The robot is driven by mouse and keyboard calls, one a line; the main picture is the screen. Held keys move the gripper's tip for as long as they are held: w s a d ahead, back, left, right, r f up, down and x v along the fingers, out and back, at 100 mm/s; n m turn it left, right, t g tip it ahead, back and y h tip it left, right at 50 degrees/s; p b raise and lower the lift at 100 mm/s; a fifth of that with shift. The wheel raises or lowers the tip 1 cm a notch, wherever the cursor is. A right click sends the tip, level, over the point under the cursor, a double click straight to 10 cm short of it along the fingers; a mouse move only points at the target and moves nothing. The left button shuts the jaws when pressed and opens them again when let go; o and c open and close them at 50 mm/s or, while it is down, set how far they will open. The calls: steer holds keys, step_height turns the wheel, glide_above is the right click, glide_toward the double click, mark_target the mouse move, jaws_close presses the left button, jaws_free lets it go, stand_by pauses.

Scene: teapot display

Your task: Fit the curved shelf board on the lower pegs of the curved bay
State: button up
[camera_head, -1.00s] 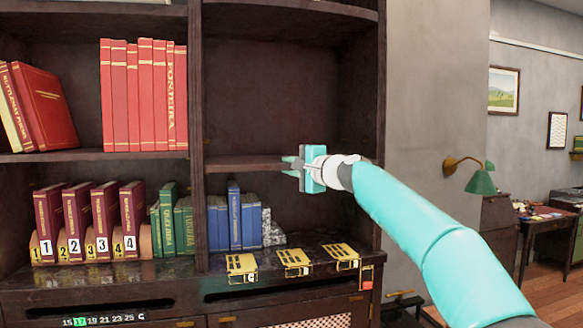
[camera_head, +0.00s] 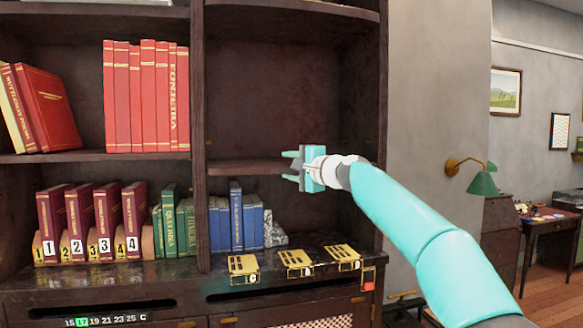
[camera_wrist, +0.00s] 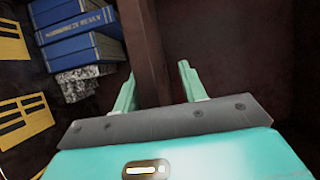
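The dark brown shelf board (camera_head: 245,166) lies about level across the right-hand bay, at mid height. Its left end is close to the divider; its right part is hidden behind my gripper and arm. My gripper (camera_head: 291,166) is at the board's front edge, open, with one finger above and one below. In the wrist view the board's edge (camera_wrist: 148,45) runs between the two fingers of my gripper (camera_wrist: 158,88), with a gap visible towards the right finger. The pegs under the board cannot be made out, so I cannot tell how it rests.
Blue books (camera_head: 234,222) and a grey speckled block (camera_head: 272,235) stand below the board. Several yellow plates (camera_head: 296,262) lie on the ledge. The bay above the board is empty.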

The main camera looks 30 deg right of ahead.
steer(key=shift+f, duration=0.2)
steer(key=shift+s+d, duration=0.15)
steer(key=shift+s, duration=0.1)
steer(key=s+d, duration=0.2)
steer(key=s, duration=1.1)
steer(key=shift+d+r, duration=0.1)
stand_by(0.3)
